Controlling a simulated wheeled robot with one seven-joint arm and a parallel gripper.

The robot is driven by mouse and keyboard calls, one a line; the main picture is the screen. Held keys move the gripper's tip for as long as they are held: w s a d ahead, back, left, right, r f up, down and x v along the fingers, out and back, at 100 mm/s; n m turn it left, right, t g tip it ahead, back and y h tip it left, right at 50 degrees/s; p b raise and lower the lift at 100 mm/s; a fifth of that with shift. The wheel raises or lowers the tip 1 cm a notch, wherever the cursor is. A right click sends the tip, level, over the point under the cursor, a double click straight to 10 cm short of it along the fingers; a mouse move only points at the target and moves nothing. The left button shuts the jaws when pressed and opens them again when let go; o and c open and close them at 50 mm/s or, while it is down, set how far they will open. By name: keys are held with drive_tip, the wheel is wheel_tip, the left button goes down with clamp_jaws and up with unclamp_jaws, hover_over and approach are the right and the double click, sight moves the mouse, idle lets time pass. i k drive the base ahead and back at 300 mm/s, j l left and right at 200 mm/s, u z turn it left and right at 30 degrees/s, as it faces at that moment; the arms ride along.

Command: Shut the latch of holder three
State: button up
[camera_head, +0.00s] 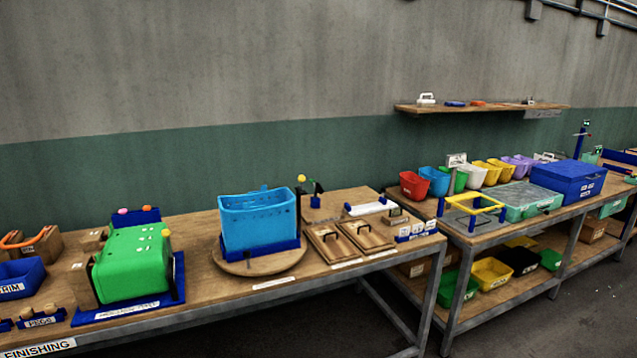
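I cannot tell which fixture is holder three, as most labels are too small to read. Candidates stand on the near bench. A green rounded block (133,264) lies in a blue base (178,292) at the left. A light blue open bin (259,222) stands in a blue holder (262,253) on a round wooden turntable (240,268). A small blue labelled rack (417,232) sits at the bench's right end. No latch can be made out clearly. My gripper is not in view.
The near bench (200,225) also carries two wooden boards with dark handles (326,241) and a blue tray (20,278). A second bench (470,236) at the right holds coloured bins and a blue box (568,180). A wall shelf (480,107) hangs above.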

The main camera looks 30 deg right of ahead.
sight(301, 178)
drive_tip(key=l+u, duration=0.1)
drive_tip(key=l, duration=0.8)
drive_tip(key=l+u, duration=0.1)
drive_tip(key=l, duration=0.75)
drive_tip(key=k+l+u, duration=0.1)
drive_tip(key=l, duration=0.75)
drive_tip(key=i+l+u, duration=0.2)
drive_tip(key=i+u, duration=0.15)
drive_tip(key=i, duration=0.15)
drive_tip(key=i+l+u, duration=0.75)
drive_tip(key=i, duration=0.2)
